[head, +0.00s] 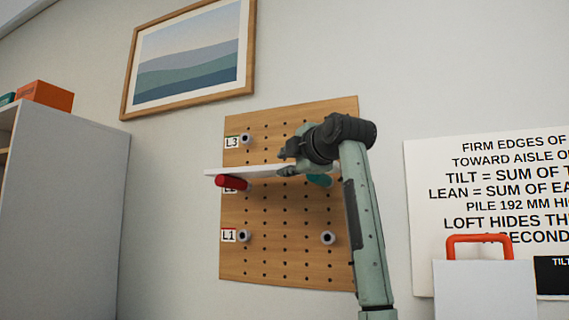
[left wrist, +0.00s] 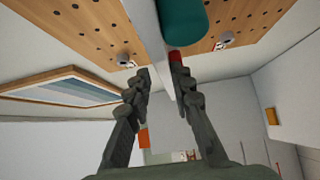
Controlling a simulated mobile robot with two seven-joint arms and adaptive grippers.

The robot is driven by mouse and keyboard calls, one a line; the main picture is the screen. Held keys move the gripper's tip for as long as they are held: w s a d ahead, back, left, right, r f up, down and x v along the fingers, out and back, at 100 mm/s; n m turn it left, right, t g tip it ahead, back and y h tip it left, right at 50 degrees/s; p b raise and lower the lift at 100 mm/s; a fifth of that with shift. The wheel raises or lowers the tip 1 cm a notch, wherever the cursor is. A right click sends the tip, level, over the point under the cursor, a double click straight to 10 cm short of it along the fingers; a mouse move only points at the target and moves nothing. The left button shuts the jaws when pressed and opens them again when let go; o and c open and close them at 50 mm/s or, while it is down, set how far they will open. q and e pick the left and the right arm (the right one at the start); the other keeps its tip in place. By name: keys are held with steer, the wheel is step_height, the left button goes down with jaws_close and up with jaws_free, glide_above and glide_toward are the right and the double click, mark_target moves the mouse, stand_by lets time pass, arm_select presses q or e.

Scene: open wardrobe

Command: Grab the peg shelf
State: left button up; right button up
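The peg shelf (head: 262,169) is a thin white board across a wooden pegboard (head: 285,265). A red cylinder (head: 231,182) shows under its left end and a teal cylinder (head: 319,180) under its right part. In the left wrist view the white board (left wrist: 150,35) runs between my fingers, with the teal cylinder large at the top. My left gripper (head: 287,162) is at the shelf's front edge, one finger above and one below. My gripper and arm hide the shelf's right end. My right gripper is not in view.
Grey pegs stick out at label L3 (head: 232,142) and at label L1 (head: 228,235), with another peg (head: 327,237) at lower right. A framed picture (head: 188,60) hangs above left. A white cabinet (head: 60,220) stands left; a text sign (head: 490,190) hangs right, behind a red-handled white box (head: 485,290).

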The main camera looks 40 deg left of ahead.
arm_select(q)
jaws_close()
steer(key=shift+r, duration=0.1)
step_height(320, 180, up, 2)
steer(key=shift+r+p, duration=0.2)
steer(key=shift+p, duration=0.9)
steer(key=s+d+r, duration=0.2)
steer(key=s+d, duration=0.1)
steer(key=d, duration=0.3)
steer(key=s+d+r+p, duration=0.1)
steer(key=s+d+r, duration=0.2)
steer(key=d, duration=0.3)
steer(key=shift+s, duration=0.65)
steer(key=shift+a, duration=0.1)
